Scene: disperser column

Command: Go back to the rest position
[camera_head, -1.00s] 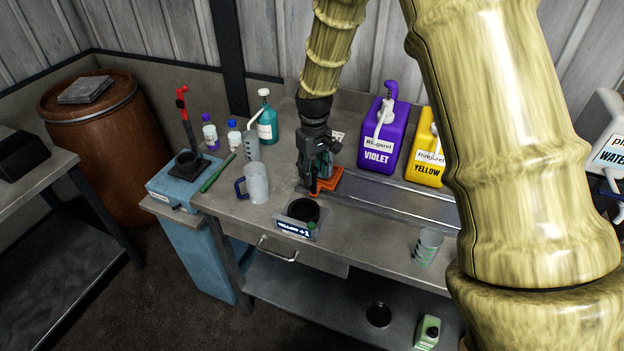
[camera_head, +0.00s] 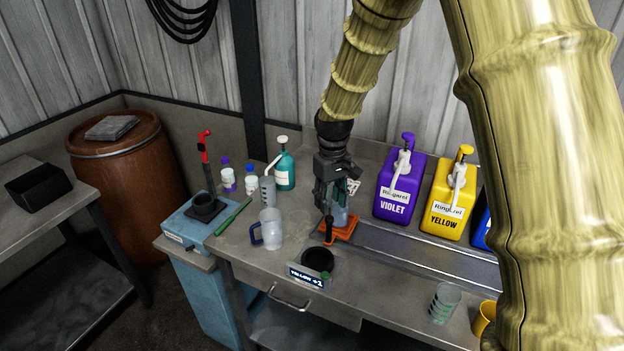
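My gripper (camera_head: 328,205), dark and hanging from my yellow segmented arm, points down over the back middle of the metal bench. One dark finger shows in front; the other is not clear, so I cannot tell how wide the fingers are. A small clear container (camera_head: 341,215) stands on an orange pad (camera_head: 343,229), just right of that finger. I cannot tell whether the finger touches it.
Violet (camera_head: 398,188) and yellow (camera_head: 450,200) pump jugs stand right of my gripper. A blue-handled jug (camera_head: 270,228), a teal pump bottle (camera_head: 284,170) and small bottles stand left. A black round holder (camera_head: 318,262) is in front. A graduated beaker (camera_head: 444,303) stands front right.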

